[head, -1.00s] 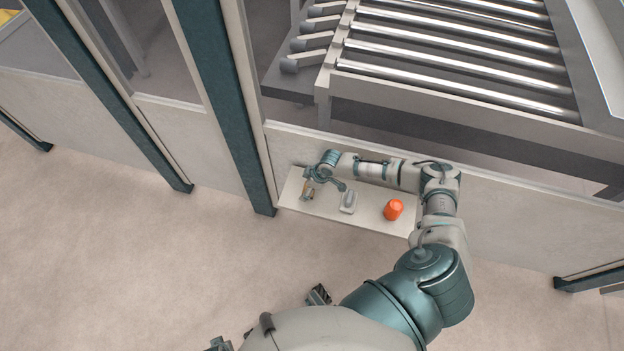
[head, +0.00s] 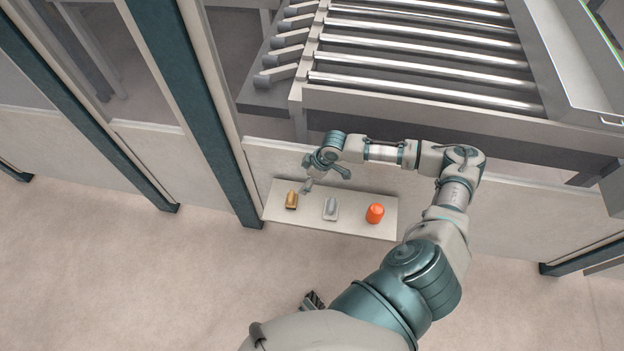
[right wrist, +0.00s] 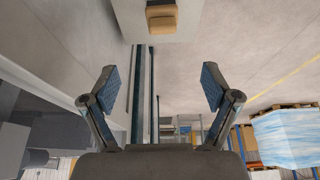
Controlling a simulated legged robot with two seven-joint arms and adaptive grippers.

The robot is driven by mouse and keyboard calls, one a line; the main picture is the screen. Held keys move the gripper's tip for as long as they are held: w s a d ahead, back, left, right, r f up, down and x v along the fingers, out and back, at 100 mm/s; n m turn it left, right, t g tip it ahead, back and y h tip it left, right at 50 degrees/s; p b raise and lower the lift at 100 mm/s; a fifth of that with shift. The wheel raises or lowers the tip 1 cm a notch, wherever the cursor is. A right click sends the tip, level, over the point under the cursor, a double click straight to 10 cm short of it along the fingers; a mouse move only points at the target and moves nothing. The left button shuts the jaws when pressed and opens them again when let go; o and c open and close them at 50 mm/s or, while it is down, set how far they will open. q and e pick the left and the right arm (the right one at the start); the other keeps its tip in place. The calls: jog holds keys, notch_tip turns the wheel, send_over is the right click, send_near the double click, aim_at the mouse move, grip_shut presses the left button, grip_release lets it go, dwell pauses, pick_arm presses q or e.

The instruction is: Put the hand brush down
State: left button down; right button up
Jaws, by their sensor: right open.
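The hand brush (head: 291,200), a small block with a tan-brown top, lies on the left end of a pale narrow shelf (head: 352,229). In the right wrist view the brush (right wrist: 161,18) shows at the top edge, beyond the fingertips and apart from them. My right gripper (head: 325,181) is open and empty, above and behind the shelf, a little right of the brush. Its two spread fingers (right wrist: 158,75) also show in the right wrist view with nothing between them.
A grey object on a light base (head: 330,209) and an orange rounded object (head: 375,213) stand on the shelf right of the brush. A panel wall (head: 400,190) runs behind the shelf, with a teal post (head: 195,90) at its left and a roller conveyor (head: 420,60) beyond. Open floor lies in front.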

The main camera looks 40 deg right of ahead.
jog(key=s+a+f+t+y, duration=0.1)
jog(key=a+f, duration=0.5)
jog(key=a, duration=0.2)
jog(key=s+a+f+t+y, duration=0.1)
jog(key=a+f, duration=0.4)
jog(key=a, duration=0.3)
pick_arm(q)
jog(key=shift+s+a+f, duration=0.3)
jog(key=shift+a+f, duration=0.05)
jog(key=shift+a, duration=0.15)
pick_arm(e)
jog(key=s+d+f+m+g+h, duration=0.2)
jog(key=s+f+m, duration=0.4)
jog(key=s+f, duration=1.9)
jog(key=s+g+h, duration=0.1)
jog(key=h, duration=0.1)
jog(key=shift+d+g+h, duration=0.2)
jog(key=shift+g+h, duration=0.2)
pick_arm(q)
jog(key=shift+w+d+r, duration=0.1)
jog(key=shift+d, duration=0.15)
pick_arm(e)
jog(key=shift+s+d+f, duration=0.1)
jog(key=shift+d, duration=0.15)
